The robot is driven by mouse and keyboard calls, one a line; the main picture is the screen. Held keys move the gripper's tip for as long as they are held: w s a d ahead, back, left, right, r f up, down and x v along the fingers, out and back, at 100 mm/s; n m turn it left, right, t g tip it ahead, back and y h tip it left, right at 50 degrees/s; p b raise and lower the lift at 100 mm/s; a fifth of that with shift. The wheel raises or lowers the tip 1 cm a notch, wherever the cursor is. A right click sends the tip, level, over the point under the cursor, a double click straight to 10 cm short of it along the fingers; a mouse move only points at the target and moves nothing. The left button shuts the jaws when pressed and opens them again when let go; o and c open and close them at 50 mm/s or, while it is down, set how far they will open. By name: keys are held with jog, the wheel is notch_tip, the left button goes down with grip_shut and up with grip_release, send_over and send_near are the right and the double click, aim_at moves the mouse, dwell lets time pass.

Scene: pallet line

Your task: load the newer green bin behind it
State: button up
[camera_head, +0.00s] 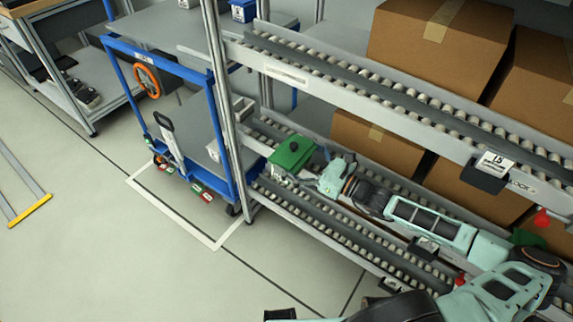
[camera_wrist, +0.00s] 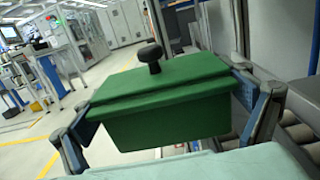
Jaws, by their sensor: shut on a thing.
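A green bin (camera_head: 291,153) with a lid and a dark knob is at the left end of the lower roller lane (camera_head: 330,215). In the wrist view the green bin (camera_wrist: 165,115) fills the middle, slightly tilted in the picture. My gripper (camera_head: 305,168) is shut on it, with one finger on each side. I cannot tell whether the bin's underside touches the rollers. Another green thing (camera_head: 524,237) shows partly behind my arm at the right; most of it is hidden, so I cannot tell what it is.
Cardboard boxes (camera_head: 440,45) stand on the upper level, with more on the lower one. The upper roller rail (camera_head: 370,90) runs above my arm. A rack upright (camera_head: 222,110) and a blue cart (camera_head: 170,125) stand close left of the bin. The floor in front is clear.

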jog(key=w+d+b, duration=0.2)
jog(key=w, duration=0.1)
jog(key=w+d+b, duration=0.2)
jog(key=w, duration=0.1)
jog(key=w+d+f+b, duration=0.1)
jog(key=w+d+b, duration=0.1)
jog(key=w+b, duration=0.1)
jog(key=shift+d, duration=0.25)
jog(key=shift+f+b, duration=0.4)
jog(key=shift+f, duration=0.4)
jog(key=shift+f, duration=0.3)
jog(key=o, duration=1.4)
jog(key=shift+c, duration=0.2)
jog(key=shift+f, duration=0.1)
jog(key=v, duration=1.2)
jog(key=shift+w, duration=0.1)
dwell(1.8)
